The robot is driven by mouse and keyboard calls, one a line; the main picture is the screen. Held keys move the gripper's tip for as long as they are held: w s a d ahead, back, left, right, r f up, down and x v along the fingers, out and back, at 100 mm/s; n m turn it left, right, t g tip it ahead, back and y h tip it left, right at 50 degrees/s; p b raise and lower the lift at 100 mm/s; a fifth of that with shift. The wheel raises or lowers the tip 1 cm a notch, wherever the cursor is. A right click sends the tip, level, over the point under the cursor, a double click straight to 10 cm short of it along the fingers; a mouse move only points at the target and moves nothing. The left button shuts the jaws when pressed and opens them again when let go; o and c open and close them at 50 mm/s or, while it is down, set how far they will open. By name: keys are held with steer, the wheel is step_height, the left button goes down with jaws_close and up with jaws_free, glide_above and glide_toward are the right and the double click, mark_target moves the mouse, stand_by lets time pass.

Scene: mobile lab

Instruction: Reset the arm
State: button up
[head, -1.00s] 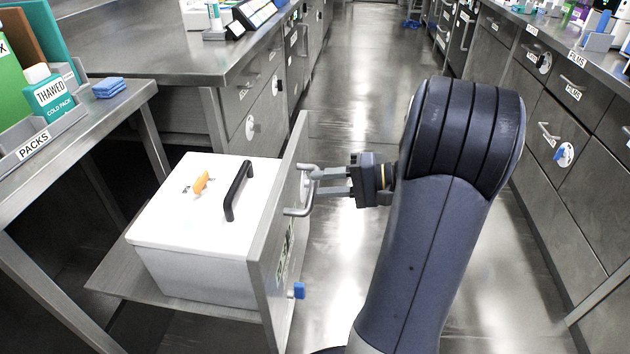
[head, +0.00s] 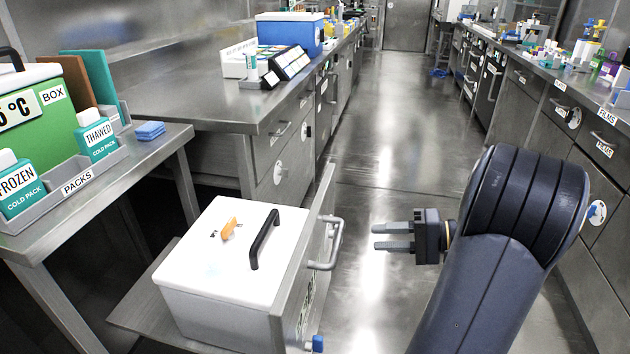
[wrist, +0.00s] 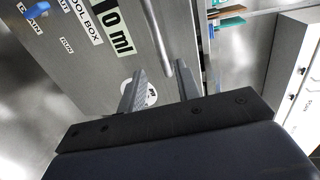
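My gripper (head: 393,237) is open and empty in the head view, pointing left over the aisle. Its two fingers are parallel with a gap between them. It is to the right of the pulled-out drawer's metal handle (head: 335,243) and apart from it. In the wrist view both fingers of my gripper (wrist: 160,90) show, with the handle bar (wrist: 160,45) beyond them and the labelled drawer front (wrist: 85,60) behind. My arm rises at the lower right of the head view.
The open drawer (head: 140,313) holds a white box (head: 215,290) with a black handle and an orange latch. A side table (head: 170,150) with cold packs stands at left. Benches line both sides, and the aisle floor (head: 395,150) is clear.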

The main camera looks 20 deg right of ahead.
mark_target(337, 235)
steer(key=b+x, duration=0.2)
steer(key=x, duration=0.7)
steer(key=shift+w+a+b, duration=0.15)
steer(key=shift+a+b, duration=0.1)
steer(key=shift+b, duration=0.1)
steer(key=shift+w+a, duration=0.4)
steer(key=shift+a, duration=0.05)
steer(key=shift+f, duration=0.1)
